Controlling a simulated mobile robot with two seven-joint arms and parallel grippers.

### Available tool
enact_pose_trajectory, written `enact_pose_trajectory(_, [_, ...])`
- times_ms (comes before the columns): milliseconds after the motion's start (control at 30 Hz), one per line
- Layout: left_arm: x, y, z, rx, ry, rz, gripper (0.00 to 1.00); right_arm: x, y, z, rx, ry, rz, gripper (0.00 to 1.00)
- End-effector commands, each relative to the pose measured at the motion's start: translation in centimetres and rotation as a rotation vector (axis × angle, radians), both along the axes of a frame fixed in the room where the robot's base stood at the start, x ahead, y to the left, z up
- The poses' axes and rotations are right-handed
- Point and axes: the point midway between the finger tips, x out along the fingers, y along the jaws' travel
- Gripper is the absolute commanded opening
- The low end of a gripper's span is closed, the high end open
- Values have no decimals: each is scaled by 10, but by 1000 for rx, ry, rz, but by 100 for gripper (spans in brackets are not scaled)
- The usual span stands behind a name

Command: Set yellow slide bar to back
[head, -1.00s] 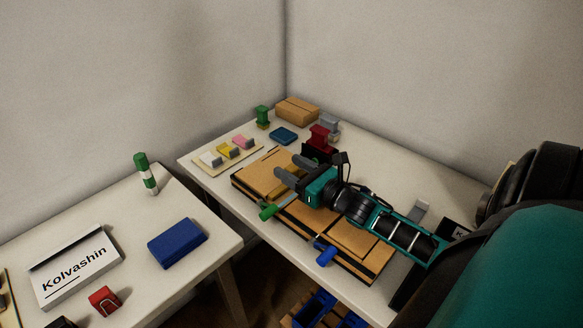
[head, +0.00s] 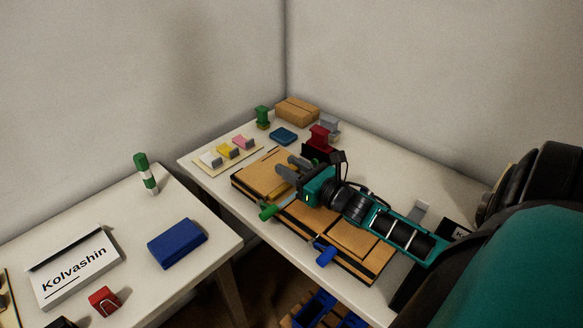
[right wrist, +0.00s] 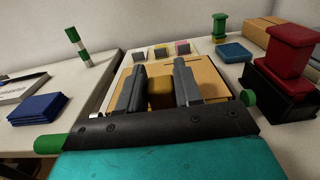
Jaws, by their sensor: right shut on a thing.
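The wooden board (head: 262,172) with slide bars lies on the right-hand table, partly hidden under my right arm. My right gripper (head: 284,172) is low over the board's left part. In the right wrist view, its two grey fingers (right wrist: 158,88) stand on either side of the yellow slide bar (right wrist: 160,97) and are shut on it. Only a dull yellow block of this bar shows between the fingers. A green bar end (head: 271,211) sticks out at the board's front edge, and a blue one (head: 325,255) farther right. My left gripper is not in view.

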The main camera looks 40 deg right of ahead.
Motion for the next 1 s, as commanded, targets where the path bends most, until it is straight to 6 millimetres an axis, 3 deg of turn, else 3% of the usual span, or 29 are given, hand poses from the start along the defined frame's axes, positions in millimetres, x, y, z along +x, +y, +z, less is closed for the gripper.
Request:
enact_pose_trajectory(267, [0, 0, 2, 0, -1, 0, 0, -3, 1, 0, 2, 0, 1, 0])
enact_pose_trajectory(367, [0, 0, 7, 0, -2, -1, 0, -15, 0, 0, 4, 3, 0, 0])
enact_pose_trajectory(700, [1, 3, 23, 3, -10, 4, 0, -82, -6, 0, 5, 2, -2, 0])
enact_pose_trajectory(1000, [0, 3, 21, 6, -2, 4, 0, -92, -7, -1, 1, 1, 1, 0])
